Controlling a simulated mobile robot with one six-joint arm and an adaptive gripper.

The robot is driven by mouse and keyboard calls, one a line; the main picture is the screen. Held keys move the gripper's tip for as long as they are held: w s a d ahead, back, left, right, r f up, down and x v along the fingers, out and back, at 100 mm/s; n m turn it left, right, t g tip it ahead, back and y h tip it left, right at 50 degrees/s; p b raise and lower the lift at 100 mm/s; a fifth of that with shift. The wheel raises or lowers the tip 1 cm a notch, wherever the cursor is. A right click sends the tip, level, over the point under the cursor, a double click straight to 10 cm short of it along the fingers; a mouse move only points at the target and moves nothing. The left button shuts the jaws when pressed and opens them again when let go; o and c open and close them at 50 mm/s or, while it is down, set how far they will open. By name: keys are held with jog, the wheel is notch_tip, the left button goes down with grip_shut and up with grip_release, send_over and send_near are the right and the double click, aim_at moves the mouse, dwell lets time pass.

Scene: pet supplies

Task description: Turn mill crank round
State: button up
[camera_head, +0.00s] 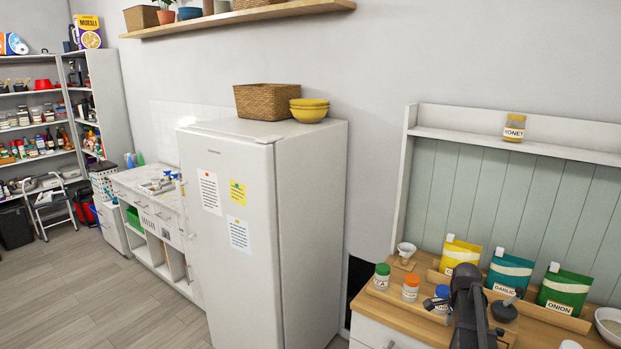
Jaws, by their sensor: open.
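A dark round piece with a short arm and knob, which looks like the mill crank (504,309), shows on the right of the wooden counter. The mill's body below it is mostly hidden. My gripper (466,302) is the dark shape over the counter's front, just left of the crank. It is open and holds nothing that I can see. Its fingertips are hard to make out, and I cannot tell whether it touches the crank.
Jars with green (382,276), orange (411,288) and blue (441,298) lids stand left of my gripper. Yellow (460,254), teal (508,272) and green (565,291) pouches stand behind. A white bowl (609,325) is at the right edge. A fridge (312,220) stands left.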

jog(key=s+a+f+n+b, duration=0.1)
jog(key=s+a+n, duration=0.2)
jog(key=a+n, duration=0.3)
jog(key=s+a+f+n+b, duration=0.1)
jog(key=s+a+n, duration=0.3)
jog(key=a, duration=1)
jog(key=s+a+f+n+b, duration=0.1)
jog(key=s+a+n, duration=0.2)
jog(key=a+n, duration=0.5)
jog(key=shift+s+a+f+n, duration=0.25)
jog(key=shift+a+f+n, duration=0.05)
jog(key=shift+a, duration=1.3)
